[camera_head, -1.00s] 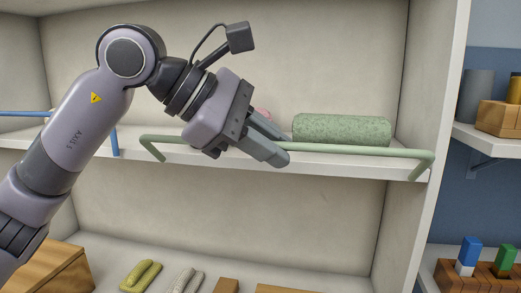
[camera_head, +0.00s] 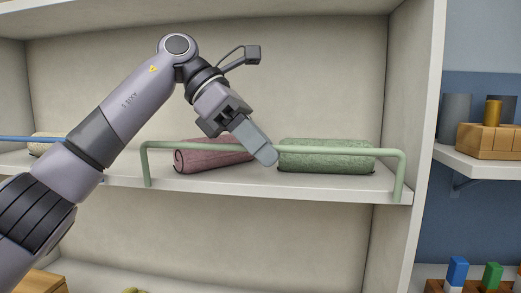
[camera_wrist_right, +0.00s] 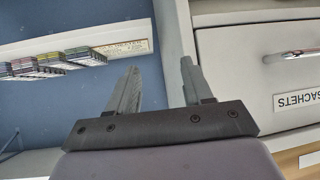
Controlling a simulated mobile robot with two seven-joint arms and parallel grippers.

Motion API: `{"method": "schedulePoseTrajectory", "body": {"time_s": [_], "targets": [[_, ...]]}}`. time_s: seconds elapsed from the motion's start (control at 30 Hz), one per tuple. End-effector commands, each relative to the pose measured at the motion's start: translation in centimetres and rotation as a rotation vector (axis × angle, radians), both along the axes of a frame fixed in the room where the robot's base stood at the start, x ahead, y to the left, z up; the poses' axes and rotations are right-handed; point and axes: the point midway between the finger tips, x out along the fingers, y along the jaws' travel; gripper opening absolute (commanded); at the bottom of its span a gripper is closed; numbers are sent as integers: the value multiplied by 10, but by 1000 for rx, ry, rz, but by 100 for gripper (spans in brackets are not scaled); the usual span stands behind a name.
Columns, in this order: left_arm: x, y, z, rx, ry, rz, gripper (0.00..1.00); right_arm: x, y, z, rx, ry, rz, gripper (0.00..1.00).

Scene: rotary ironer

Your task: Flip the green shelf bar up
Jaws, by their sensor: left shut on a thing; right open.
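The green shelf bar (camera_head: 330,150) stands up along the front edge of the shelf in the head view, its two legs rising from the edge and its rail level in front of the rolled towels. My left gripper (camera_head: 262,150) is shut on the rail near its middle, fingers pointing down and to the right. The fingers hide a short piece of the rail. My right gripper (camera_wrist_right: 160,90) shows only in the right wrist view, open and empty, away from the bar.
Behind the bar lie a pink rolled towel (camera_head: 205,156) and a green rolled towel (camera_head: 328,157) on the shelf (camera_head: 270,190). A blue bar (camera_head: 25,138) is at the left. A drawer with a handle (camera_wrist_right: 290,53) shows in the right wrist view.

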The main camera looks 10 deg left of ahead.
Motion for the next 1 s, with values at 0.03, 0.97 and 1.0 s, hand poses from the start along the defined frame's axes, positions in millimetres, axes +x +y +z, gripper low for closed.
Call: {"method": "schedulePoseTrajectory", "body": {"time_s": [0.03,0.97,1.0], "targets": [[1,0,0,-1,18,-1,0,0,0,0,0,0,0,50],[6,0,-1,-3,80,0,36,0,0,0,0,-1,0,50],[6,0,-1,-4,79,0,36,0,0,0,0,-1,0,50]]}}
